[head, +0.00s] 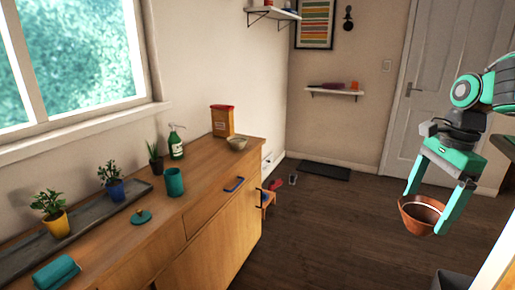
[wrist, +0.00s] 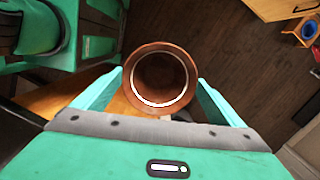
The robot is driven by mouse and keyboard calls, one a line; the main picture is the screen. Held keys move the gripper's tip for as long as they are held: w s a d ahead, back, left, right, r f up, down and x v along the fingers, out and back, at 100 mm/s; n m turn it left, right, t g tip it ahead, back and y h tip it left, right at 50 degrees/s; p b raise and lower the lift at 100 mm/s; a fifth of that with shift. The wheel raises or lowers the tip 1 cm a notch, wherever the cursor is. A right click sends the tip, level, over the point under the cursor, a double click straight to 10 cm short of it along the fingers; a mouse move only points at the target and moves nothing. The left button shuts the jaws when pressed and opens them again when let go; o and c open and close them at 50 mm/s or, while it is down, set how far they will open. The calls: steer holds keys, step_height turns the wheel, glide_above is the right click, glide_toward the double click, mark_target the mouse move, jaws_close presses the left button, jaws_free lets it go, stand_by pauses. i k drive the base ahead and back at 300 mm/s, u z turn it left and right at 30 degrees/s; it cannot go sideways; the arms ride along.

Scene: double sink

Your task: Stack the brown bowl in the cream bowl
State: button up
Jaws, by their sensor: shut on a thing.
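The brown bowl (head: 422,214) is held between the fingers of my gripper (head: 430,200) at the right of the head view, in the air above the dark floor. In the wrist view the brown bowl (wrist: 160,78) sits between the two teal fingers, and I look into its open top. The cream bowl (head: 237,143) is small and stands upright on the wooden counter, near its far end, beside an orange box. It is well to the left of my gripper in the head view. I cannot make it out in the wrist view.
On the wooden counter (head: 205,178) stand an orange box (head: 222,121), a green spray bottle (head: 176,142), a teal cup (head: 174,182), a teal lid (head: 141,216), a folded teal cloth (head: 56,273) and several potted plants on a grey tray. Shoes and a small stool are on the floor.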

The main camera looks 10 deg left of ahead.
mark_target(237, 146)
steer(key=z, duration=0.05)
steer(key=i, duration=3.3)
steer(key=u, duration=2.4)
